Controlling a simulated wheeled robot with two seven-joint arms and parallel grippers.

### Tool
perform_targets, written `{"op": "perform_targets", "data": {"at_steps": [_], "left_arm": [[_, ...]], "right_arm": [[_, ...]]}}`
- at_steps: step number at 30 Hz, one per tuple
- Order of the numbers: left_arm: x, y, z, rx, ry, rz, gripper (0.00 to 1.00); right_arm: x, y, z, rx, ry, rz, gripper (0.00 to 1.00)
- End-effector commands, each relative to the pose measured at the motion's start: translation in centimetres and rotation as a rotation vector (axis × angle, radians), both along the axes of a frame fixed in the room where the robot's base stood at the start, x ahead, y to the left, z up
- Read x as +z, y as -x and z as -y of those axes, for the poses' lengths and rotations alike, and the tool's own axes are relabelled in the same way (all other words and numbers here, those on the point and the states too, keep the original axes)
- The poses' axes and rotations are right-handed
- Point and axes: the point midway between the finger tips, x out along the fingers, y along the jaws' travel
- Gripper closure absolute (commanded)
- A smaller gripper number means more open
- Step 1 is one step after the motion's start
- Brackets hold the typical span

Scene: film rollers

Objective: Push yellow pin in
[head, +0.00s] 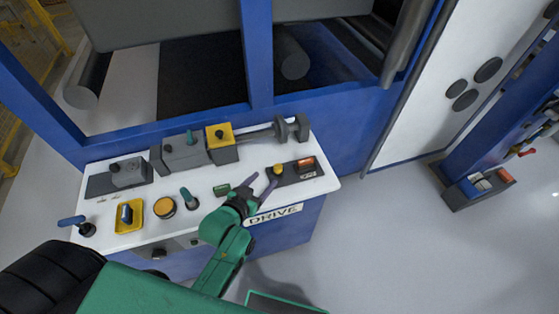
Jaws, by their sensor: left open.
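A small yellow pin (278,169) stands on a dark block at the right end of the white control panel, beside an orange-red piece (305,163). My left gripper (263,182) is open, with its purple-grey fingers pointing toward the yellow pin. One fingertip is very close to the pin's left side; I cannot tell whether it touches. Nothing shows between the fingers. How far in the pin sits cannot be told at this size. My right gripper is not in view.
The white panel (145,192) carries several knobs and levers, including a green lever (188,198), an orange round button (164,206) and a yellow-topped box (220,137). A grey shaft (262,134) lies behind the pin.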

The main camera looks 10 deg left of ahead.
Motion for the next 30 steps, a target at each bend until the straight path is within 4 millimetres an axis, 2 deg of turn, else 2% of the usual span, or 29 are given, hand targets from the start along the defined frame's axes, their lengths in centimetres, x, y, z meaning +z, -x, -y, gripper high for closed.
{"op": "perform_targets", "data": {"at_steps": [1, 3, 5, 8, 12, 14, 17, 21, 22, 24, 27, 30], "left_arm": [[-0.3, -1.4, 0.3, 0.001, 0.003, 0.003, 0.35], [-1.0, -3.2, 0.7, 0.000, 0.002, 0.005, 0.35], [-1.6, -4.7, 1.1, 0.001, 0.003, 0.004, 0.35], [-2.6, -6.9, 1.5, 0.000, 0.002, 0.004, 0.35], [-3.6, -8.8, 2.0, 0.000, 0.001, 0.002, 0.35], [-3.7, -9.2, 2.1, 0.000, 0.000, 0.001, 0.35], [-3.8, -9.4, 2.1, -0.001, 0.001, 0.001, 0.35], [-3.8, -9.3, 2.1, 0.000, 0.000, 0.001, 0.35], [-3.8, -9.3, 2.1, 0.000, 0.001, 0.001, 0.39], [-3.8, -9.3, 2.1, 0.000, 0.001, 0.001, 0.66], [-3.8, -9.3, 2.1, 0.000, 0.001, 0.001, 1.00], [-3.8, -9.3, 2.1, 0.000, 0.001, 0.002, 1.00]], "right_arm": [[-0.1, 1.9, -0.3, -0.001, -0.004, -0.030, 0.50], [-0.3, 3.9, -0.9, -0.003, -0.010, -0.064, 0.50], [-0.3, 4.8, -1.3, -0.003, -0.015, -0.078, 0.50], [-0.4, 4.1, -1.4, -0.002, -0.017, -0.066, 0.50], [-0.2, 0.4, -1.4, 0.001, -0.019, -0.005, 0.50], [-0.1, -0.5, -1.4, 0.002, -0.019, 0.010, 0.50], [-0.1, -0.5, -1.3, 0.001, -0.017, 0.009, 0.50], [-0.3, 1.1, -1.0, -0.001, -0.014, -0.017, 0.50], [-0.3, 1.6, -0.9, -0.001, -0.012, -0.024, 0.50], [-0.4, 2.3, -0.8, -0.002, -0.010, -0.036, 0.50], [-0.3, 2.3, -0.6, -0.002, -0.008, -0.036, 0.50], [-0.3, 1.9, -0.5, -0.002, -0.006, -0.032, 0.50]]}}
